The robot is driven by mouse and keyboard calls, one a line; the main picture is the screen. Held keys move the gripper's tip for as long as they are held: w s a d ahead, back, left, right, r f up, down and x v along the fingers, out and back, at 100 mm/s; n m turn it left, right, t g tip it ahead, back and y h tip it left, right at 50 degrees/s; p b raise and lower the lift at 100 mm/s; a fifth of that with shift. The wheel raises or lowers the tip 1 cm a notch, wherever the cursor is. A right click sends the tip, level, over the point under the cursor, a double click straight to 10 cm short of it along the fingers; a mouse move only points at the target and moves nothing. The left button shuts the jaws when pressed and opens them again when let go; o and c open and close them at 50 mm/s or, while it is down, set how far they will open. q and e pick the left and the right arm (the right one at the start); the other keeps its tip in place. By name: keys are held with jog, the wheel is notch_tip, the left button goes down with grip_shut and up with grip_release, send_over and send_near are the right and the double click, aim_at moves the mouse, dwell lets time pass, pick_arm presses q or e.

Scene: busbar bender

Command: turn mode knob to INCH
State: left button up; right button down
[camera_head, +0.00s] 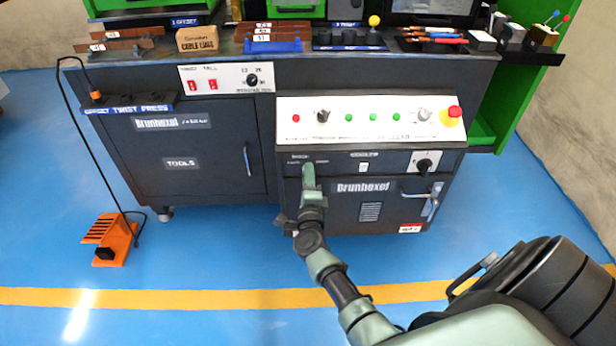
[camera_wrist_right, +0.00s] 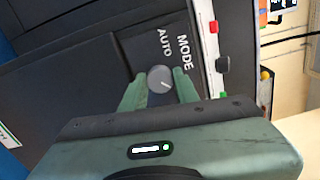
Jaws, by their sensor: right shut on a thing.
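The mode knob (camera_wrist_right: 160,79) is a small round grey knob with a short light line on its face. It sits on the dark panel (camera_wrist_right: 112,68), beside the printed words MODE and AUTO. No INCH label can be read in the wrist view. My right gripper (camera_wrist_right: 159,88) has its two green fingers on opposite sides of the knob, shut on it. In the head view my right gripper (camera_head: 309,174) reaches up to the left part of the dark panel strip and hides the knob.
Above the strip is a white control panel (camera_head: 370,132) with several buttons, knobs and a red emergency stop (camera_head: 453,112). Right of my gripper are a black rotary switch (camera_head: 424,165) and a door handle (camera_head: 434,200). An orange foot pedal (camera_head: 115,238) stands on the blue floor.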

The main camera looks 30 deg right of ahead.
jog(key=shift+f, duration=0.1)
jog(key=c, duration=1.1)
grip_release()
jog(key=shift+o, duration=0.2)
jog(key=shift+s, duration=0.1)
jog(key=p+v, duration=0.1)
jog(key=v, duration=0.6)
jog(key=shift+s+a, duration=0.2)
jog(key=shift+s, duration=0.15)
